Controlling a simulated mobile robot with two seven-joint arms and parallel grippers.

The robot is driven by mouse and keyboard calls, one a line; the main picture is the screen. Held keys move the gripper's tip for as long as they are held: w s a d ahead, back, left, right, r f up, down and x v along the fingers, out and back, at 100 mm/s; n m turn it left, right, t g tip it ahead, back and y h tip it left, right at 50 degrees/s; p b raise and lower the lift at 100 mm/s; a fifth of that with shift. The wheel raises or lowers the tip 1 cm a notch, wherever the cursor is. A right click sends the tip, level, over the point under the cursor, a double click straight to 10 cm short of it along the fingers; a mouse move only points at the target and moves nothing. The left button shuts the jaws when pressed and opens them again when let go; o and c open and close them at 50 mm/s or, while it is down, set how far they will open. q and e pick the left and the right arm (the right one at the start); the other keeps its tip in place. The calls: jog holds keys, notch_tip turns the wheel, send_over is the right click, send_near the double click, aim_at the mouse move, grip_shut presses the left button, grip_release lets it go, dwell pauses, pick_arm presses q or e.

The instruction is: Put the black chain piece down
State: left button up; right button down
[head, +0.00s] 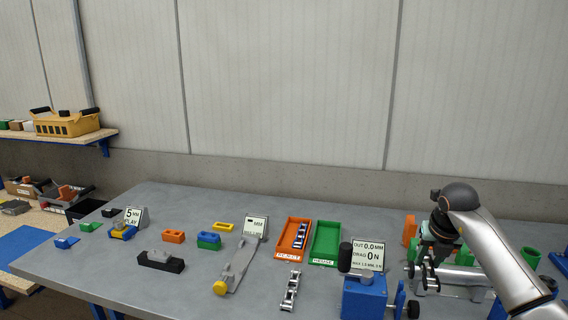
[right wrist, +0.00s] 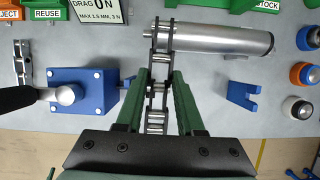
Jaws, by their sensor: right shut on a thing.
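My right gripper (head: 430,262) is over the right part of the grey table. In the right wrist view its green fingers (right wrist: 160,85) are shut on the black chain piece (right wrist: 163,45), a short run of dark links with metal pins. The chain piece reaches past the fingertips across the left end of a silver cylinder (right wrist: 225,40). I cannot tell whether it touches the cylinder. In the head view the chain piece (head: 430,279) shows as dark links below the gripper. My left gripper is not in view.
A blue block with a black handle (right wrist: 82,92) stands left of the gripper. A steel chain (head: 290,290) lies on the table below the orange REJECT tray (head: 281,242) and green REUSE tray (head: 315,245). A blue fork-shaped part (right wrist: 243,95) and several round parts are at right.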

jog(key=shift+s+a+r+n+y, duration=0.15)
jog(key=shift+a+r+n+y, duration=0.15)
jog(key=shift+n, duration=0.3)
jog(key=shift+s+a+r+n+y, duration=0.15)
jog(key=shift+r+n+y, duration=0.1)
jog(key=shift+n, duration=0.35)
jog(key=s+a+r+n+g+y, duration=0.2)
jog(key=s+a+r+n+g, duration=0.3)
jog(key=n, duration=0.7)
jog(key=s+a+r+n+g+y, duration=0.1)
jog(key=s+a+r+n+y, duration=0.15)
jog(key=r+n, duration=0.75)
jog(key=s+a+f+n+g+h, duration=0.1)
jog(key=s+a+f+n+g, duration=0.15)
jog(key=a+n, duration=0.5)
jog(key=s+a+f+n+h, duration=0.3)
jog(key=s+a+f+n, duration=0.15)
jog(key=s+f, duration=0.5)
jog(key=s+d+f+n, duration=0.2)
jog(key=s+d+f, duration=0.4)
jog(key=f, duration=0.1)
jog(key=shift+d+f+n, duration=0.2)
jog(key=shift+n, duration=0.1)
